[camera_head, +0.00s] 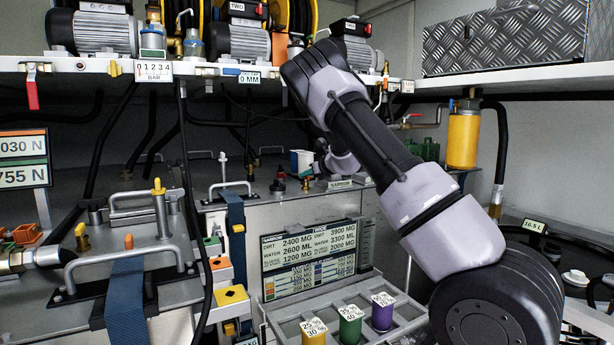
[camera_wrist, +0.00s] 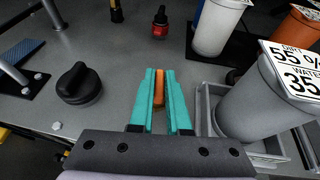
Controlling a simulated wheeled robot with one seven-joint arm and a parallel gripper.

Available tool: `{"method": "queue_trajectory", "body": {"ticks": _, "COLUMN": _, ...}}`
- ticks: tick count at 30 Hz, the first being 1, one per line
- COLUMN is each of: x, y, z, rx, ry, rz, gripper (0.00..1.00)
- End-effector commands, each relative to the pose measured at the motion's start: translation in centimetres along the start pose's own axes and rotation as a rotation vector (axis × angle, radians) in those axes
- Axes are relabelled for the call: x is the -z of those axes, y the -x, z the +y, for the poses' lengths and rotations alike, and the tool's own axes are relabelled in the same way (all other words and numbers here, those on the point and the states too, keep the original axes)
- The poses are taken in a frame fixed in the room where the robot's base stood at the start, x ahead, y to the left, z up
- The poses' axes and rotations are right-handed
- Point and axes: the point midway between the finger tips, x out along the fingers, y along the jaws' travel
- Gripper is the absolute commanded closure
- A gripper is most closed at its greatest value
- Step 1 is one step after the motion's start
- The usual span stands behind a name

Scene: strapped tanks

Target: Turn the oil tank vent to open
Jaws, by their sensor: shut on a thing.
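In the wrist view my gripper (camera_wrist: 159,90) has teal fingers closed on the sides of a narrow orange piece (camera_wrist: 158,88). It looks like a small vent lever standing over a grey tank top (camera_wrist: 120,45). Its base is hidden by the fingers, so I cannot tell which way it is turned. No label naming the oil tank is readable there.
In the wrist view a black round cap (camera_wrist: 78,84) stands left of the fingers. A red-and-black fitting (camera_wrist: 160,22) is beyond them. A grey canister (camera_wrist: 258,108) stands close on the right. In the head view a shelf (camera_head: 205,67) overhangs the tanks.

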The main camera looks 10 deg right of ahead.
Motion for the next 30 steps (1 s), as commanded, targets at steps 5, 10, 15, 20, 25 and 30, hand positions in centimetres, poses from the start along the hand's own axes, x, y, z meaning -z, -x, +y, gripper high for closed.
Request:
{"method": "queue_trajectory", "body": {"ticks": 5, "x": -0.05, "y": 0.11, "z": -0.54, "rx": -0.119, "ry": 0.047, "rz": -0.002, "gripper": 1.00}}
{"method": "queue_trajectory", "body": {"ticks": 10, "x": -0.07, "y": 0.08, "z": -0.68, "rx": -0.242, "ry": 0.099, "rz": -0.003, "gripper": 1.00}}
{"method": "queue_trajectory", "body": {"ticks": 15, "x": -0.03, "y": -0.02, "z": -0.70, "rx": -0.350, "ry": 0.145, "rz": -0.001, "gripper": 1.00}}
{"method": "queue_trajectory", "body": {"ticks": 20, "x": -0.05, "y": -0.06, "z": -0.68, "rx": -0.426, "ry": 0.178, "rz": -0.001, "gripper": 1.00}}
{"method": "queue_trajectory", "body": {"ticks": 25, "x": 0.01, "y": -0.10, "z": -0.64, "rx": -0.476, "ry": 0.197, "rz": 0.000, "gripper": 1.00}}
{"method": "queue_trajectory", "body": {"ticks": 30, "x": 0.02, "y": -0.13, "z": -0.57, "rx": -0.497, "ry": 0.206, "rz": 0.001, "gripper": 1.00}}
